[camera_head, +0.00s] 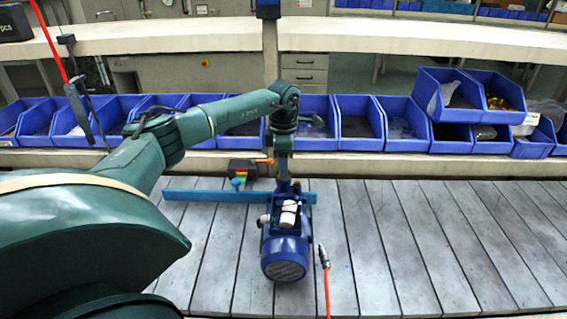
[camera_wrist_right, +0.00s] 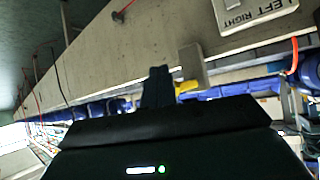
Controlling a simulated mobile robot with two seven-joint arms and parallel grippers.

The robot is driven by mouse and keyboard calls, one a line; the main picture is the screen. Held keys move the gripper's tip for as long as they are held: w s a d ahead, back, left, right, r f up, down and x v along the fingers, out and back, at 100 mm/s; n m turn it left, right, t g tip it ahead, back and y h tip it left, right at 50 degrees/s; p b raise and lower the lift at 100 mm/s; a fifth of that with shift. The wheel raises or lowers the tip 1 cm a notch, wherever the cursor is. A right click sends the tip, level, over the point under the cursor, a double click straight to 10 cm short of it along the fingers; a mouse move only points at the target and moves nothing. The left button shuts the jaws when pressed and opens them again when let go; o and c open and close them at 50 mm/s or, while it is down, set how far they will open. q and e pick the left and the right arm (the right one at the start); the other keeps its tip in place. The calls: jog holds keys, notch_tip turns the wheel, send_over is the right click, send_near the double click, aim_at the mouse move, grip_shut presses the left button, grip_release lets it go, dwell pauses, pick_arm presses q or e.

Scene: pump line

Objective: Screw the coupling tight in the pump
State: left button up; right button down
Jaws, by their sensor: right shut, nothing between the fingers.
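The blue pump (camera_head: 285,258) stands on the slatted bench, its round ribbed end facing me. Pale parts show in its open top, and I cannot tell whether one is the coupling. My left gripper (camera_head: 287,189) points down at the far end of the pump, right above it. Its fingertips are small and partly hidden, so I cannot see whether they grip anything. My right gripper (camera_wrist_right: 157,86) shows only in the right wrist view; its fingers are together and empty, away from the pump.
A blue bar (camera_head: 190,196) lies across the slats behind the pump. A red hose with a metal end (camera_head: 323,256) lies to its right. Blue bins (camera_head: 360,131) line the back. The slatted bench (camera_head: 440,250) is clear at the right.

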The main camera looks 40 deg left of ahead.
pick_arm(q)
jog(key=shift+n, duration=1.3)
jog(key=shift+n, duration=1.7)
jog(key=n, duration=0.3)
jog(key=shift+n, duration=0.3)
